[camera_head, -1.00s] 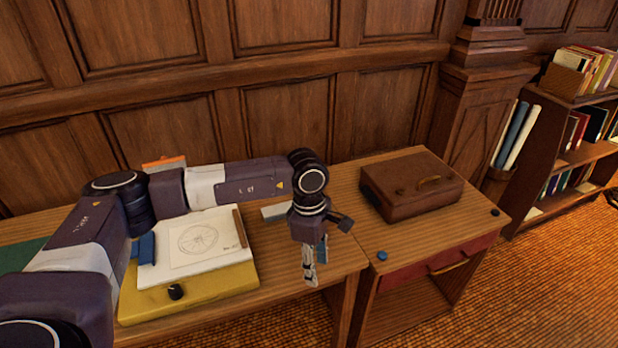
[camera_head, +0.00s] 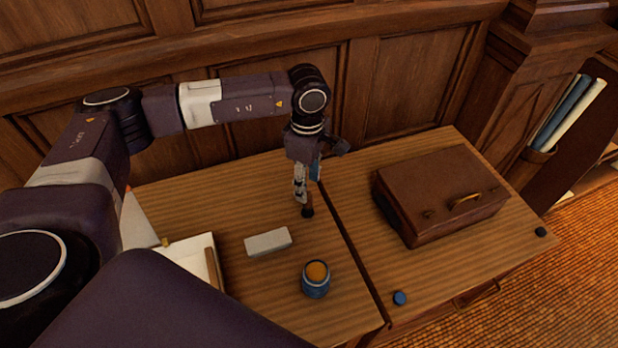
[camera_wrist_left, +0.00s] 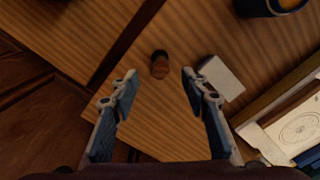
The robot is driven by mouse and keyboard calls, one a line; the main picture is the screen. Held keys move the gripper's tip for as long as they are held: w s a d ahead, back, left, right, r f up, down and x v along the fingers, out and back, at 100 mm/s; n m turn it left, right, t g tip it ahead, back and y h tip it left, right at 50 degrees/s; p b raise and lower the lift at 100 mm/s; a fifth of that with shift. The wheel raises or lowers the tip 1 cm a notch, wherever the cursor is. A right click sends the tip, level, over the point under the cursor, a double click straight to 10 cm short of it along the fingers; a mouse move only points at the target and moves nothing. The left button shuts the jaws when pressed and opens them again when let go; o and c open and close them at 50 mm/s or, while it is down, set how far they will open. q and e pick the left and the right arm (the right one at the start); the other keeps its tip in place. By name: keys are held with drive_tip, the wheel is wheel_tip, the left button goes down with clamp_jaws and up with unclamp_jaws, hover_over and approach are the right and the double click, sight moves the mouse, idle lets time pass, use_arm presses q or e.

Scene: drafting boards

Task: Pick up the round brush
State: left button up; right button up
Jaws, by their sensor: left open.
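The round brush (camera_head: 307,211), a small brown piece with a dark end, stands on the wooden desk near the back, by the seam between the two desks. It also shows in the left wrist view (camera_wrist_left: 159,66), between and beyond the open fingers. My left gripper (camera_head: 303,188) points down just above the brush, its fingers apart and empty. The left wrist view shows both blue-grey fingertips (camera_wrist_left: 158,84) with a wide gap. In the head view the fingers partly hide the brush's upper part. My right gripper is not in view.
A brown leather case (camera_head: 440,196) and a small blue cap (camera_head: 399,298) are on the right desk. A drawing board (camera_head: 192,256) lies left. The panelled wall is close behind.

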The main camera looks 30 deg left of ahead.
sight(308, 204)
use_arm(q)
drive_tip(key=shift+w+a, duration=0.1)
drive_tip(key=shift+w, duration=0.05)
drive_tip(key=shift+s+f+p, duration=0.15)
drive_tip(key=shift+f+p, duration=0.15)
drive_tip(key=shift+f, duration=0.25)
drive_tip(key=shift+s+f+p, duration=0.15)
drive_tip(key=shift+f+p, duration=0.1)
drive_tip(key=shift+f, duration=0.25)
drive_tip(key=shift+f+p, duration=0.35)
wheel_tip(308, 204, down, 4)
drive_tip(key=shift+w+f+p, duration=0.1)
drive_tip(key=shift+f+p, duration=0.15)
drive_tip(key=shift+p, duration=0.55)
drive_tip(key=shift+f, duration=0.1)
drive_tip(key=shift+c, duration=1.5)
drive_tip(key=c, duration=0.8)
clamp_jaws()
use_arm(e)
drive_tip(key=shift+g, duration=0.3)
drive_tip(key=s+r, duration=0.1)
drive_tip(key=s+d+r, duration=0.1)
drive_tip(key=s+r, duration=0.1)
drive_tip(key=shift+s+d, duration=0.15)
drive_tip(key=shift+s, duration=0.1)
